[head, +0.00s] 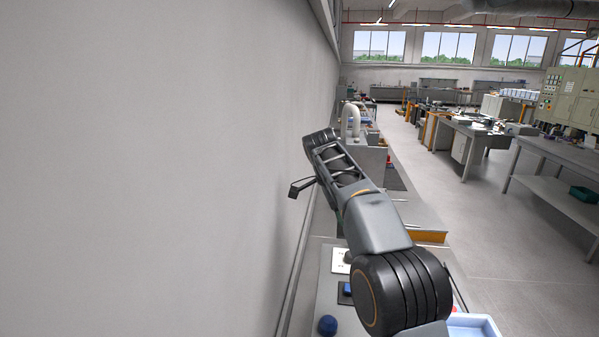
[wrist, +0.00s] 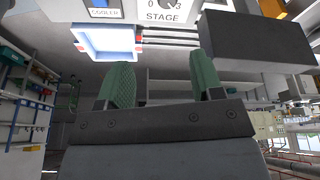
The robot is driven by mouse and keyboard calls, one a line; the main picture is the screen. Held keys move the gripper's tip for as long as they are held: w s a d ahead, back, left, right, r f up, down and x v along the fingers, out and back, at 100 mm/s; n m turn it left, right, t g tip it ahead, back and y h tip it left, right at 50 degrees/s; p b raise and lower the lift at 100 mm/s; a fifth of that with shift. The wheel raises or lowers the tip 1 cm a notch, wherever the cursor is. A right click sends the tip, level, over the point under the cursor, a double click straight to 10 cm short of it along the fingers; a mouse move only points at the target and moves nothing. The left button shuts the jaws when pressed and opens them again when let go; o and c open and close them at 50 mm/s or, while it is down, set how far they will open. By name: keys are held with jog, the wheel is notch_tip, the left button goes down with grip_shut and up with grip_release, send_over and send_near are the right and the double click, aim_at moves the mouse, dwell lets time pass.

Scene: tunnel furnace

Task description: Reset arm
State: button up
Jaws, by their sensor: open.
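My arm (head: 378,222) reaches up and forward from the bottom of the head view, beside the grey wall. Its far end is raised above the benches, and the fingers cannot be made out there. In the wrist view my gripper (wrist: 162,62) is open, with two green-padded fingers wide apart. Nothing is held between them.
The plain wall (head: 150,170) fills the left side, close to my arm. A blue round object (head: 328,325) and a light blue tray (head: 477,326) are at the bottom. A dark block (wrist: 255,40) is at upper right in the wrist view. Open floor (head: 480,230) lies right.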

jog(key=s+d+f+n+t+y, duration=0.1)
jog(key=s+d+f+n+t, duration=0.1)
jog(key=s+n, duration=0.55)
jog(key=s+d+f+n+t+y, duration=0.15)
jog(key=s+n, duration=0.35)
jog(key=s, duration=0.6)
jog(key=s+f+n+t+y, duration=0.1)
jog(key=s+f+n, duration=0.3)
jog(key=s+f, duration=0.3)
jog(key=shift+s+d+f, duration=0.25)
jog(key=shift+s+f, duration=0.1)
jog(key=shift+s, duration=0.3)
